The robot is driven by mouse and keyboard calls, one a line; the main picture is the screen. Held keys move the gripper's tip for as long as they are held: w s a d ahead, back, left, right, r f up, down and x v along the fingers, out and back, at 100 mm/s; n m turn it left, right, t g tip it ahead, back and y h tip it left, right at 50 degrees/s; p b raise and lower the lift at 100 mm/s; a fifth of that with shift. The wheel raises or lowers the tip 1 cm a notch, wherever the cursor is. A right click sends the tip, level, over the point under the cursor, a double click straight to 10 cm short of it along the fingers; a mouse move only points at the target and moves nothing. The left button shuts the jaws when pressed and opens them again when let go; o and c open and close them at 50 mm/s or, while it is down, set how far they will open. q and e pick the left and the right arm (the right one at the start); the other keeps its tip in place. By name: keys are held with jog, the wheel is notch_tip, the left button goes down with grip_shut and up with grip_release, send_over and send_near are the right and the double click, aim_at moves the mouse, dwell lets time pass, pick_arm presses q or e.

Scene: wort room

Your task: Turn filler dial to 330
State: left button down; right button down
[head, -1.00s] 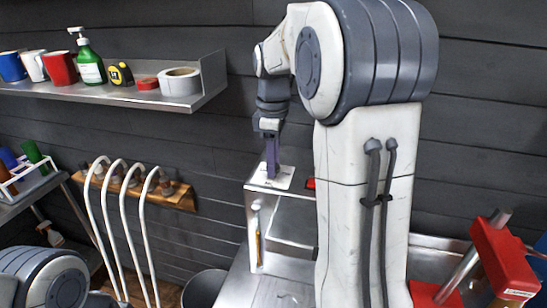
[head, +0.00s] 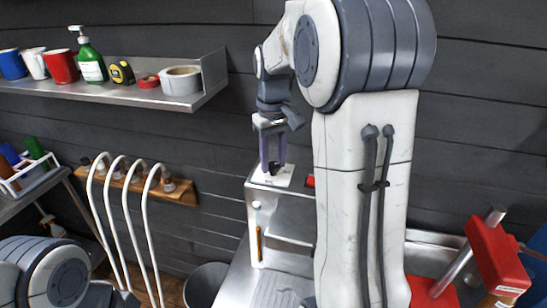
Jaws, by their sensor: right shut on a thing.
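The filler (head: 253,195) is a metal box-like stand on the steel bench. A pale plate (head: 286,180) lies on its top. The small dark dial (head: 274,169) on this plate is mostly hidden by my fingers, and its reading is too small to make out. My right gripper (head: 273,164) points down from above with its two purple fingers on either side of the dial, shut on it. A thermometer-like tube (head: 259,235) with an amber lower part is on the filler's front. Only a rounded part of my left arm shows at lower left; its gripper is out of view.
A wall shelf (head: 150,97) with mugs, a green pump bottle and tape is at upper left. White hoses (head: 128,220) hang from a wooden rack. A red device (head: 500,262) stands at right. A small red part (head: 310,181) is just right of the filler's plate.

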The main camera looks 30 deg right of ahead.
aim_at(274, 164)
jog(key=shift+w+r+m, duration=0.1)
jog(key=shift+m, duration=0.5)
jog(key=shift+c, duration=2.2)
grip_release()
jog(key=shift+d+r, duration=0.1)
jog(key=shift+r, duration=0.2)
notch_tip(274, 164, up, 10)
jog(key=b, duration=0.1)
